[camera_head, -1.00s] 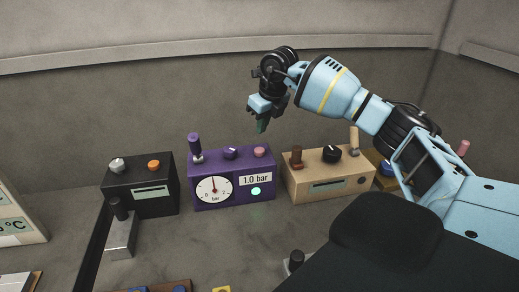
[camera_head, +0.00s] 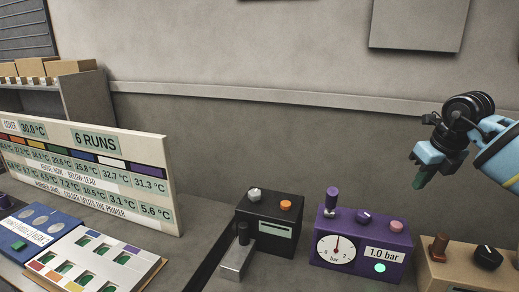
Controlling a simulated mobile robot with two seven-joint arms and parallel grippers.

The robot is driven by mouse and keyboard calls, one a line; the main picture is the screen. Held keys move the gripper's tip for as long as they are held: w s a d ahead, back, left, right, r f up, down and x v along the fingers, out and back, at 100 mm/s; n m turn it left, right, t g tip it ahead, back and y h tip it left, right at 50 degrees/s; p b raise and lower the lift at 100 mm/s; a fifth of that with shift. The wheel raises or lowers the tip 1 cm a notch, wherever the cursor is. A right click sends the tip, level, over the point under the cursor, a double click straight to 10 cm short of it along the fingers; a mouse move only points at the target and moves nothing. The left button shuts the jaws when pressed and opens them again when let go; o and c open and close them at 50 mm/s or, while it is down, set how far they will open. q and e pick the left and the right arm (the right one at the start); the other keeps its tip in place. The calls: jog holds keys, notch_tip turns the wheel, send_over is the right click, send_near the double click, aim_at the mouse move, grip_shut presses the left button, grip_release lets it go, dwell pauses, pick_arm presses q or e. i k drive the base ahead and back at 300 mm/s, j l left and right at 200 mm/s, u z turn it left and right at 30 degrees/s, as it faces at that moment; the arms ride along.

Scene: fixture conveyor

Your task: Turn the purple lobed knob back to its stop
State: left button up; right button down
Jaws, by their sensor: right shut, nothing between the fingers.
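The purple lobed knob (camera_head: 363,216) sits on top of the purple box (camera_head: 318,222), between an upright purple lever (camera_head: 332,199) and a pink button (camera_head: 397,226). The knob is small in view, and its exact angle is hard to read. The box's front has a round bar gauge (camera_head: 336,249), a display reading 1.0 bar (camera_head: 384,254) and a lit green button (camera_head: 380,268). My right gripper (camera_head: 419,181) is shut and empty, in the air above and to the right of the knob, apart from it. My left gripper is not in view.
A black box (camera_head: 266,239) with a grey and an orange control stands left of the purple box. A tan box (camera_head: 452,270) stands right, cut off by the frame. A large temperature board (camera_head: 150,215) and a panel with coloured tabs (camera_head: 88,266) are farther left.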

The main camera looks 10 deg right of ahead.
aim_at(364, 216)
jog(key=k, duration=1)
